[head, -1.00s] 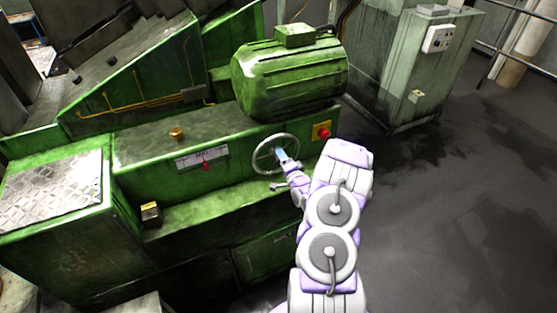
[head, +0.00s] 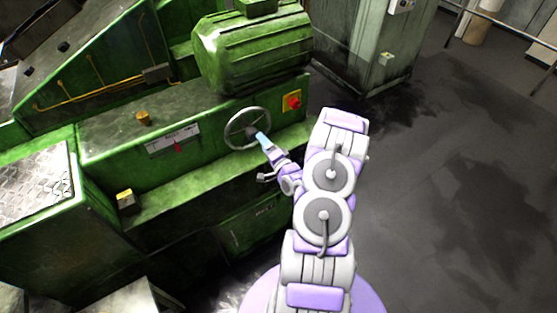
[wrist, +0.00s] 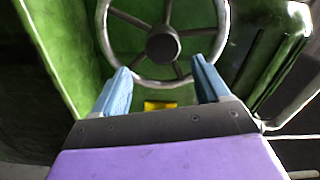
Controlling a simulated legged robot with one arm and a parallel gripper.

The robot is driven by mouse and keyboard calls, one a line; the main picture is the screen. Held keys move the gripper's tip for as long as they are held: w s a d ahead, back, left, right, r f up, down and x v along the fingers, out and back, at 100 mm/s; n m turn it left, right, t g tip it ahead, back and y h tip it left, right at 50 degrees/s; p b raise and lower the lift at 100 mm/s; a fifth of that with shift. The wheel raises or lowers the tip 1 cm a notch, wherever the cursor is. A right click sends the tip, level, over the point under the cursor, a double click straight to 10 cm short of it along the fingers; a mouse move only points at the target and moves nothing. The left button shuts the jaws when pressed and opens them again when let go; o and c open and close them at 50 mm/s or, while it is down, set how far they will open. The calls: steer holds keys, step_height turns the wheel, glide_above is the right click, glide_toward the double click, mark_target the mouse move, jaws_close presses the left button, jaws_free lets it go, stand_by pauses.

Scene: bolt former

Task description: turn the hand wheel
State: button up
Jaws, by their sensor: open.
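The hand wheel (head: 232,136) is a grey metal ring with spokes on the front of the green machine. In the wrist view the hand wheel (wrist: 146,83) stands ahead at the top, with its dark hub between the lines of my fingers. My gripper (wrist: 161,80) is open, its two blue fingers spread apart with nothing held between them. In the head view my gripper (head: 263,138) is at the lower right of the wheel and overlaps its rim. I cannot tell whether the fingers touch the wheel.
A red button on a yellow plate (head: 292,101) sits right of the wheel. A green motor housing (head: 255,50) is above it. A gauge plate with a red pointer (head: 174,139) is to the left. A green ledge (head: 190,185) runs below. The floor at right is clear.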

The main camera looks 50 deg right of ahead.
steer(key=v, duration=0.9)
steer(key=shift+s+d, duration=0.1)
steer(key=shift+s, duration=0.05)
stand_by(0.6)
